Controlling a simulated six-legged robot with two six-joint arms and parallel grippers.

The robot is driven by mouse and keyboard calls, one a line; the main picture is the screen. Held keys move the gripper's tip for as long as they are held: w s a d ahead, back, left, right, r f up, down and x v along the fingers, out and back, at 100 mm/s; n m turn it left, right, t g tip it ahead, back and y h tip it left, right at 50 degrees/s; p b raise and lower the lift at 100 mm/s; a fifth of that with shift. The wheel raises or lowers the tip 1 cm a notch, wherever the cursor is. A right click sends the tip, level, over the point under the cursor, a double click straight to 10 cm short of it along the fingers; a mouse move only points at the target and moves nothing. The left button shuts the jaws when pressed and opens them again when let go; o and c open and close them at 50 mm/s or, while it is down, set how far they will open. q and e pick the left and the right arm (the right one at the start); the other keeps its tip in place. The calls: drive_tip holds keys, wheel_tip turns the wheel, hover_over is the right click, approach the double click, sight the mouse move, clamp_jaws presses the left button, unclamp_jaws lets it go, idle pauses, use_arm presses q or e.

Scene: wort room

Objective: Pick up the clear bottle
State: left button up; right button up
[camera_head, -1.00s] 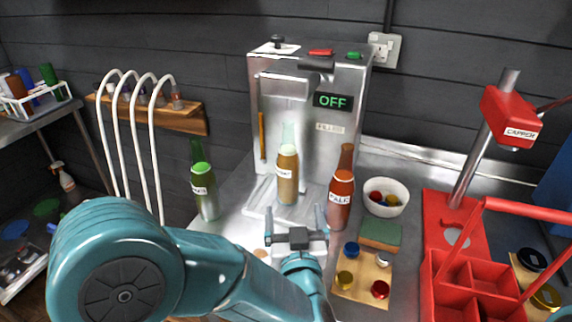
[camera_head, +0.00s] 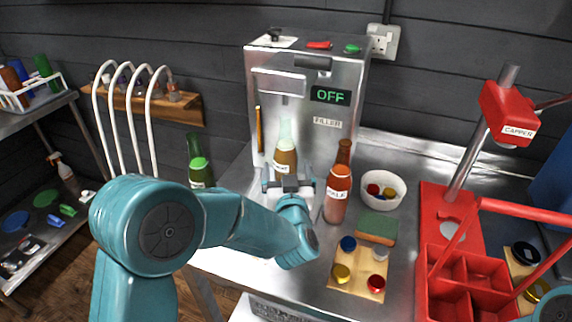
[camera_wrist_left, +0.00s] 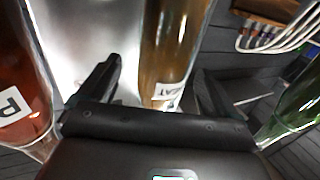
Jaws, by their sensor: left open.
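The clear bottle (camera_head: 285,160) has a pale see-through neck, amber contents and a white label. It stands upright at the front of the filler machine (camera_head: 345,122). My left gripper (camera_head: 290,184) is open at the bottle's near side, low on its body. In the left wrist view the bottle (camera_wrist_left: 172,45) rises between the two spread fingers, with its label just above the gripper's palm. The gripper hides the bottle's base in the head view. I cannot tell whether either finger touches the glass. My right gripper is not in view.
A red-brown bottle (camera_head: 338,190) stands close on the right, a green bottle (camera_head: 197,165) on the left. Further right are a bowl (camera_head: 399,194), a sponge (camera_head: 376,229), a board of caps (camera_head: 345,289), a red carrier (camera_head: 470,267) and the capper (camera_head: 508,112).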

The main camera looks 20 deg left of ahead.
sight(285, 158)
use_arm(q)
drive_tip(key=p+x, duration=0.1)
drive_tip(key=x, duration=0.3)
drive_tip(key=shift+w+a, duration=0.2)
drive_tip(key=shift+w, duration=0.05)
drive_tip(key=shift+s+d+r, duration=0.1)
drive_tip(key=c, duration=1.3)
drive_tip(key=shift+c, duration=1.1)
drive_tip(key=shift+r, duration=0.2)
